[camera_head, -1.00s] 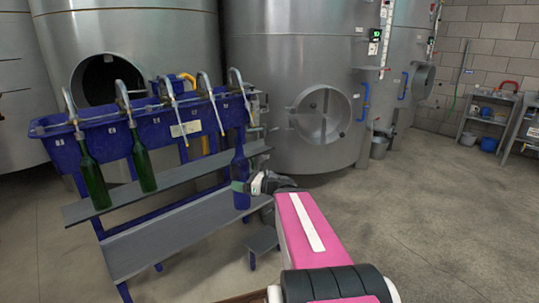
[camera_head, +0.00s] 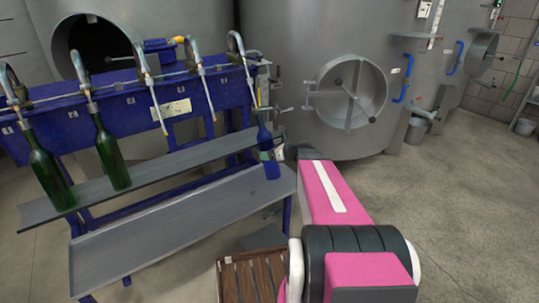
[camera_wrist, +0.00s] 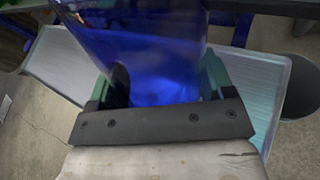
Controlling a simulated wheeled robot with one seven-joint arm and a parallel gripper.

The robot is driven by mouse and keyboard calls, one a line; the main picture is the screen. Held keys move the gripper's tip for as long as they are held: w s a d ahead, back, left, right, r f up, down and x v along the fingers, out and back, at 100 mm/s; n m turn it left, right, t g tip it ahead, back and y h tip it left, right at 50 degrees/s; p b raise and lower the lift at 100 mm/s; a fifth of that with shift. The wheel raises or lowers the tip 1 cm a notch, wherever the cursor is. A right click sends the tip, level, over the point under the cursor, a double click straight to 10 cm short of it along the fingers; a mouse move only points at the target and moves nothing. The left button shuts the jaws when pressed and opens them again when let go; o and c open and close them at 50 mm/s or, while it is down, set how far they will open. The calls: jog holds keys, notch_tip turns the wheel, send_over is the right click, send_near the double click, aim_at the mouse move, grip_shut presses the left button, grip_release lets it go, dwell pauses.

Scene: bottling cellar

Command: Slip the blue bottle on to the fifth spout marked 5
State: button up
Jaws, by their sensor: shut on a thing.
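The blue bottle (camera_head: 265,138) is held below the filler's right end, roughly upright with a slight lean in the picture. My gripper (camera_head: 271,157) is shut around its body. In the wrist view the blue glass (camera_wrist: 150,50) fills the space between my gripper's fingers (camera_wrist: 160,88). The fifth spout (camera_head: 237,42) is the rightmost curved metal pipe, and its pale tube hangs down to the bottle's mouth. Tube tip and mouth overlap in the picture; I cannot tell whether the tip is inside. The number 5 mark is too small to read.
Two green bottles (camera_head: 50,172) (camera_head: 110,153) hang at the left spouts. The blue trough (camera_head: 115,112) carries the spouts. Grey shelves (camera_head: 170,215) lie below it. A wooden crate (camera_head: 240,262) stands at the front. Steel tanks (camera_head: 300,50) stand behind; the right floor is clear.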

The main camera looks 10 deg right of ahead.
jog(key=shift+w+d+f, duration=0.2)
jog(key=shift+w+f, duration=0.25)
jog(key=shift+f, duration=0.2)
jog(key=shift+w+a+r, duration=0.1)
jog(key=shift+w+r, duration=0.15)
jog(key=shift+r, duration=0.45)
jog(key=shift+w+a+r, duration=0.5)
jog(key=shift+w+r, duration=0.75)
jog(key=shift+r, duration=1.65)
jog(key=shift+w+a+r, duration=0.55)
jog(key=shift+w+r, duration=0.75)
jog(key=shift+r, duration=1.65)
jog(key=shift+w+a+r, duration=0.5)
jog(key=shift+w+r, duration=0.75)
jog(key=shift+r, duration=1.65)
jog(key=w+a+f+n+t+y, duration=0.1)
jog(key=w+a+f+t, duration=0.1)
jog(key=w, duration=0.3)
jog(key=shift+w+a+f+y, duration=0.15)
jog(key=shift+f+y, duration=0.25)
jog(key=shift+f, duration=0.45)
